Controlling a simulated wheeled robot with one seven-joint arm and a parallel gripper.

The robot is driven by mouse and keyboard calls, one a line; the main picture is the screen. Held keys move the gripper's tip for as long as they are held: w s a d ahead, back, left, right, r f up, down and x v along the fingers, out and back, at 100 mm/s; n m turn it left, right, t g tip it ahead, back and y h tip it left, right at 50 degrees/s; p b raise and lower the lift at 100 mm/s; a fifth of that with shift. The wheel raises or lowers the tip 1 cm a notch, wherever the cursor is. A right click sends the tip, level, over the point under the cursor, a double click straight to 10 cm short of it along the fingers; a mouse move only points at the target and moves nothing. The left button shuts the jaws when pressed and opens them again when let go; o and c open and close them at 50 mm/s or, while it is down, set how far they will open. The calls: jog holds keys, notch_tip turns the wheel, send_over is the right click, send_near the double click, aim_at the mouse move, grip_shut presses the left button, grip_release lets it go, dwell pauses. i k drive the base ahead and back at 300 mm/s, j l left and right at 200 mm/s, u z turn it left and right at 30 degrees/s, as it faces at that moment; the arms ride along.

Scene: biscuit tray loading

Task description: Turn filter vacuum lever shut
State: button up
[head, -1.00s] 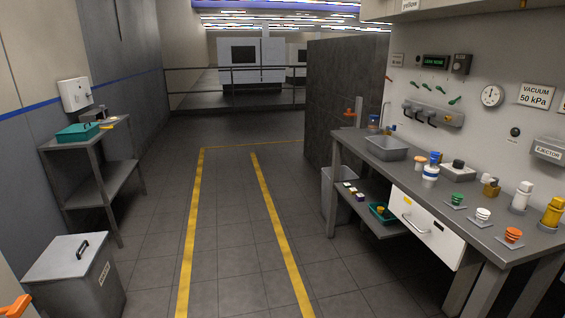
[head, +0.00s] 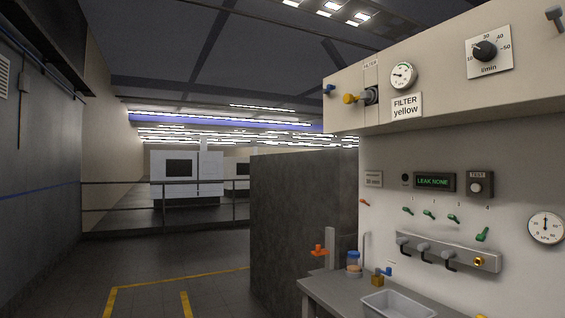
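No lever in the head view carries a readable "filter vacuum" label. Above, on the overhead cabinet, a yellow knob (head: 350,98) sticks out by a strip marked FILTER, with a gauge (head: 403,76) and a sign (head: 407,105) reading "FILTER yellow". My gripper is not in view.
Below the levers is a rail with black hooks (head: 448,252). The bench (head: 335,290) holds a basin (head: 398,304) and a blue-capped jar (head: 353,262). A dark partition (head: 300,215) stands left of the bench. Floor with yellow lines (head: 180,279) is open at the left.

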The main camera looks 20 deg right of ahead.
aim_at(327, 91)
jog(key=i, duration=0.9)
jog(key=i+u, duration=0.1)
jog(key=i, duration=0.8)
jog(key=i+l, duration=0.15)
jog(key=i, duration=0.75)
